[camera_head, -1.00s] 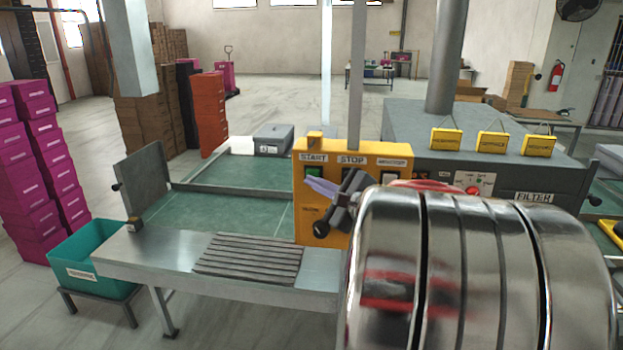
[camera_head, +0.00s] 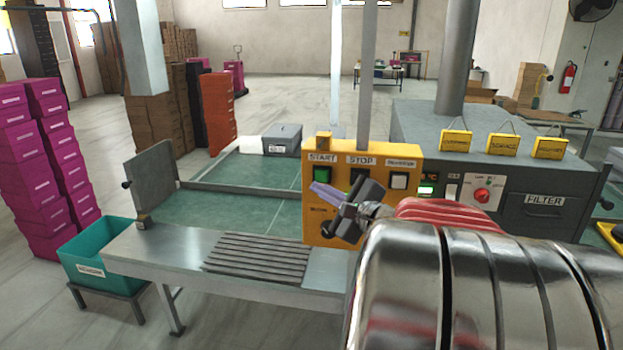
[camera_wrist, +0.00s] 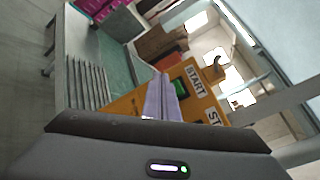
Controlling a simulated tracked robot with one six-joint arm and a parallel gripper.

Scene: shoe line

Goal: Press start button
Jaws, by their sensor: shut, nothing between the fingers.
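In the wrist view the green start button (camera_wrist: 189,92) shows just past the fingertips, beside the START label. My gripper (camera_head: 320,190) is shut and empty, with its pale purple fingers together. In the head view the fingertips overlap the lower part of the button. I cannot tell whether they touch it. The STOP button is mostly hidden behind my gripper.
A white button (camera_head: 398,181) and a red knob (camera_head: 482,195) are to the right. A steel table (camera_head: 165,246) with a slatted plate stands in front. A teal bin (camera_head: 95,265) and magenta boxes (camera_head: 45,165) are at left.

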